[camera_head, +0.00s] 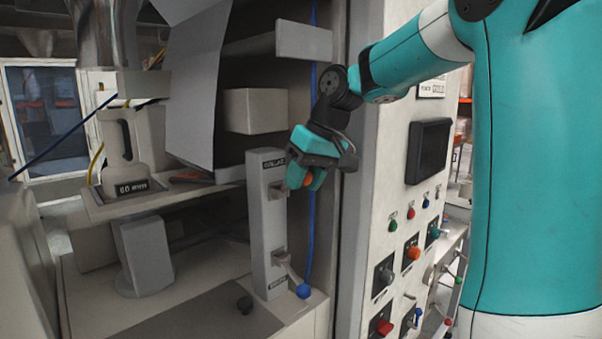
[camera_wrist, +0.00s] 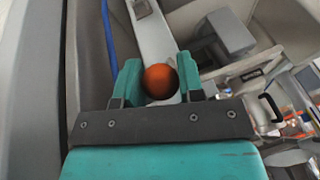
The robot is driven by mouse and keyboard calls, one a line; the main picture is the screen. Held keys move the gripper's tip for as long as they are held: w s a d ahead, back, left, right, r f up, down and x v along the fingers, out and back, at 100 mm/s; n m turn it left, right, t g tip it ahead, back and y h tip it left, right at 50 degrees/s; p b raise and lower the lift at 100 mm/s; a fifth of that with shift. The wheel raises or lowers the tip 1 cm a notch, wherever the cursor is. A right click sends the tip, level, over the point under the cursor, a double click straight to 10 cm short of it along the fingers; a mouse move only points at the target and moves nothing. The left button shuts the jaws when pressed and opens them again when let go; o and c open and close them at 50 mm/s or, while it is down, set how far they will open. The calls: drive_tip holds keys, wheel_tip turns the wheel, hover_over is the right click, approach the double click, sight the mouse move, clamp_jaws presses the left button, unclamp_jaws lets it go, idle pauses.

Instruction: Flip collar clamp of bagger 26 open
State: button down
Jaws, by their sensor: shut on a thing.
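A grey upright post (camera_head: 262,222) stands in the machine bay, with a label at its top that seems to read "COLLAR". The upper lever on it ends in an orange ball knob (camera_head: 308,180). My gripper (camera_head: 303,172) is at this knob, shut on it. In the wrist view the orange knob (camera_wrist: 161,81) sits between the two teal fingers, with the post (camera_wrist: 155,35) behind it. Most of the upper lever's shaft is hidden by the gripper and knob. A lower lever with a blue ball knob (camera_head: 303,291) slants down to the right from the same post.
A control cabinet with a dark screen (camera_head: 428,151), coloured buttons and rotary switches stands close to the right of the post. A blue hose (camera_head: 312,240) runs vertically just behind the levers. A shelf (camera_head: 150,205) and a sloping grey panel are on the left.

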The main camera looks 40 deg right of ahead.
drive_tip(key=shift+r, duration=0.15)
drive_tip(key=c, duration=0.8)
unclamp_jaws()
drive_tip(key=shift+o, duration=0.2)
drive_tip(key=p+v, duration=0.1)
drive_tip(key=v, duration=1.1)
